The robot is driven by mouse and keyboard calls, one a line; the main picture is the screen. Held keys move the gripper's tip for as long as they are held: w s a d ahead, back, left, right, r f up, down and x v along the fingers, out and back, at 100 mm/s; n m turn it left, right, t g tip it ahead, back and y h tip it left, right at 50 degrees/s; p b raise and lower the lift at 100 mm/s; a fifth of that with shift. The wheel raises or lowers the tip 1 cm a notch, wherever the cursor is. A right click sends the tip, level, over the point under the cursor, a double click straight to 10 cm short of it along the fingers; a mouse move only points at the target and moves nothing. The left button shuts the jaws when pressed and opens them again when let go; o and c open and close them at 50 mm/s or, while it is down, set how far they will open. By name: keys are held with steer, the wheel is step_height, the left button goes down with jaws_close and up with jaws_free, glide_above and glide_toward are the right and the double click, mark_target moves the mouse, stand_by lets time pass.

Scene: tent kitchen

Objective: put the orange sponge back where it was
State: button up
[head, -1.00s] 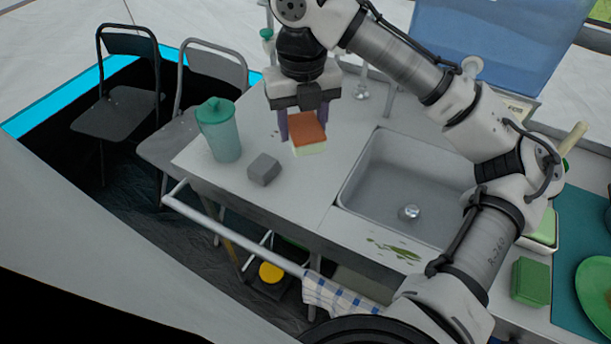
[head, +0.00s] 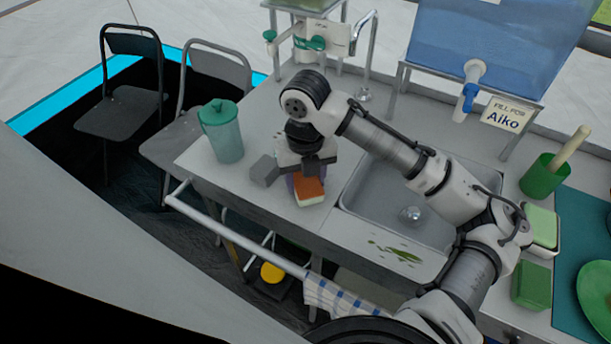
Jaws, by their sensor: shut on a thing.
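The orange sponge (head: 311,187) has an orange top and a pale lower layer. My gripper (head: 305,186) is shut on it, over the counter (head: 215,173) just left of the sink and near the counter's front edge. My wrist partly hides the gripper's fingers. I cannot tell whether the sponge touches the counter or hangs just above it.
A grey block (head: 264,171) lies close left of my gripper. A teal-lidded pitcher (head: 222,135) stands farther left. The sink (head: 365,200) is to the right.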

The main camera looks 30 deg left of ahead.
steer(key=shift+f, duration=0.2)
steer(key=o, duration=0.9)
steer(key=shift+r, duration=0.1)
step_height(320, 180, up, 12)
steer(key=shift+r+b, duration=0.2)
steer(key=shift+b, duration=0.2)
